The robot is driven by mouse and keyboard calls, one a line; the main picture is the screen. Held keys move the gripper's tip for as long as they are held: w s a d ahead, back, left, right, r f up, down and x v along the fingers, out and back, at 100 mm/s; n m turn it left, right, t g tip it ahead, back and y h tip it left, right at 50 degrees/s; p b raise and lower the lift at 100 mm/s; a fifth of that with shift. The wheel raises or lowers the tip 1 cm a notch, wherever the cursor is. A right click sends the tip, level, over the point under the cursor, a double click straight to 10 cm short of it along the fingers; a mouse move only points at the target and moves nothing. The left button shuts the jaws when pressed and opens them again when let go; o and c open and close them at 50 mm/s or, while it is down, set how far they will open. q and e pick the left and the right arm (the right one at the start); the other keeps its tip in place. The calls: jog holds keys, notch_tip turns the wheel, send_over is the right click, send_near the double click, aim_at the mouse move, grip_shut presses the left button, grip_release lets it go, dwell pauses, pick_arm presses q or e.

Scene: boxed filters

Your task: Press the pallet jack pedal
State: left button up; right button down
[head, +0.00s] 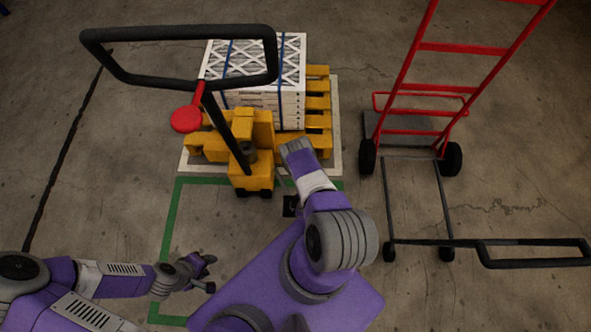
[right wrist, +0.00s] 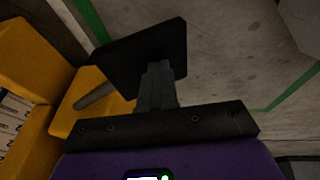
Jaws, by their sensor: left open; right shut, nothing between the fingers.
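The yellow pallet jack (head: 250,178) stands at centre, with a black loop handle (head: 180,35) and a red lever (head: 187,119). A black plate that looks like its pedal (head: 290,206) shows low on its right side, partly behind my right arm. In the right wrist view the pedal (right wrist: 128,50) is a dark plate with a rod beside the yellow body. My right gripper (right wrist: 158,70) is shut and empty, its fingertips overlapping the pedal in view; contact cannot be told. The arm hides it in the head view. My left gripper (head: 209,273) is open and empty, apart from the jack.
A strapped stack of boxed filters (head: 265,75) sits on a yellow pallet (head: 318,105) behind the jack. A red hand truck (head: 440,90) with black wheels and a black frame stands at right. A green line (head: 170,235) marks the floor. Floor at left is clear.

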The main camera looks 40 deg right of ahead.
jog(key=shift+s+a+f, duration=0.2)
jog(key=shift+s+f, duration=0.15)
jog(key=shift+f, duration=0.1)
jog(key=shift+a+r+p, duration=0.1)
jog(key=shift+r+p, duration=0.35)
jog(key=shift+p, duration=0.15)
jog(key=r+p, duration=0.1)
jog(key=s+r+p, duration=0.1)
jog(key=r+p, duration=0.1)
jog(key=a+r+p, duration=0.1)
jog(key=shift+s+r+p, duration=0.15)
jog(key=shift+r+p, duration=0.15)
jog(key=shift+r, duration=0.1)
jog(key=s+a+p+v, duration=0.1)
jog(key=p+v, duration=0.2)
jog(key=v, duration=0.5)
jog(key=shift+s+a+p, duration=0.25)
jog(key=shift+s+p, duration=0.05)
jog(key=shift+s, duration=0.15)
jog(key=shift+f, duration=0.1)
